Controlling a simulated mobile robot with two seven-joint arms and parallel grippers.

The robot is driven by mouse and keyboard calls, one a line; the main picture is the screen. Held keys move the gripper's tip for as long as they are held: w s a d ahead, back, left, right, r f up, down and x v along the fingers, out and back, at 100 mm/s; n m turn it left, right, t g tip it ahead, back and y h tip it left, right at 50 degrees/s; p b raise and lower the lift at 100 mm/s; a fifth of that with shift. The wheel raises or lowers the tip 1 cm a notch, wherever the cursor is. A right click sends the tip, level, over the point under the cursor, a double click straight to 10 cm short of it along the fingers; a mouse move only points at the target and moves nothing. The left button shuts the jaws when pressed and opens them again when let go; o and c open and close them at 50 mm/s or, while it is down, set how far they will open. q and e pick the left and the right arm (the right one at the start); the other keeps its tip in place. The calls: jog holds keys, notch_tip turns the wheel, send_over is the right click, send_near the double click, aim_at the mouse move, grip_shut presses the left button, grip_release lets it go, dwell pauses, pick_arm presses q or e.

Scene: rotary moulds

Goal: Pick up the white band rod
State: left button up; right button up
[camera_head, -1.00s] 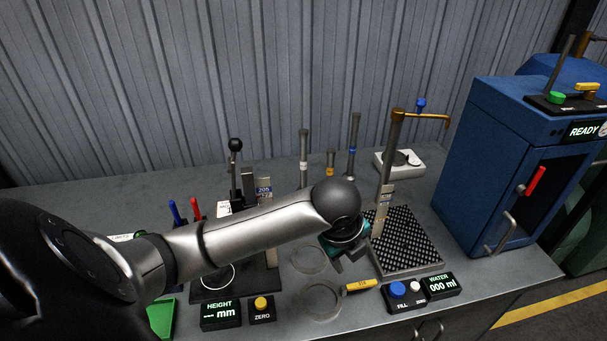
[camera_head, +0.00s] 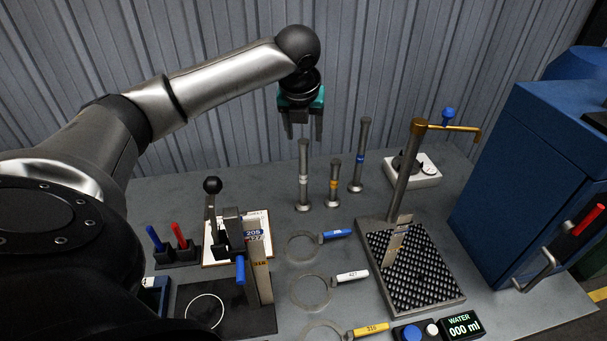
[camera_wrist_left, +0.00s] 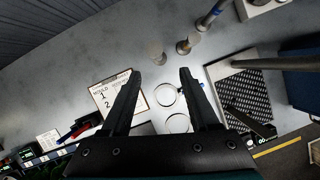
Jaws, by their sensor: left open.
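The white band rod (camera_head: 303,172) stands upright on the grey bench, a grey metal rod with a white band and a wider foot. My left gripper (camera_head: 304,130) is open and points down, with its fingertips just above the rod's top in the head view. In the left wrist view, the rod (camera_wrist_left: 157,52) appears ahead of the gap between the open fingers (camera_wrist_left: 162,76), and nothing is between them. The band's colour is hard to make out there. My right gripper is not in view.
An orange-banded rod (camera_head: 333,185) and a blue-banded rod (camera_head: 360,155) stand close to the right. Ring tools with blue (camera_head: 337,235), white (camera_head: 352,276) and yellow (camera_head: 370,329) handles lie in front. A perforated tray (camera_head: 452,295) with a post stands right; a lever press (camera_head: 232,235) stands left.

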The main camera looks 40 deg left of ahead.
aim_at(303, 159)
pick_arm(q)
jog(key=x, duration=0.8)
jog(key=shift+s+d, duration=0.1)
jog(key=shift+s, duration=0.05)
jog(key=shift+f, duration=0.8)
jog(key=shift+a+b+x, duration=0.2)
jog(key=shift+x, duration=0.95)
jog(key=shift+a+b+x, duration=0.15)
jog(key=shift+a+x, duration=0.05)
jog(key=shift+x, duration=0.95)
jog(key=shift+r, duration=0.1)
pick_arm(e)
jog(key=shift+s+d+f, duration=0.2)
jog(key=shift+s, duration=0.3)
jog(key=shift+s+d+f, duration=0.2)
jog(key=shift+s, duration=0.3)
pick_arm(q)
jog(key=shift+c, duration=0.3)
jog(key=c, duration=0.6)
grip_shut()
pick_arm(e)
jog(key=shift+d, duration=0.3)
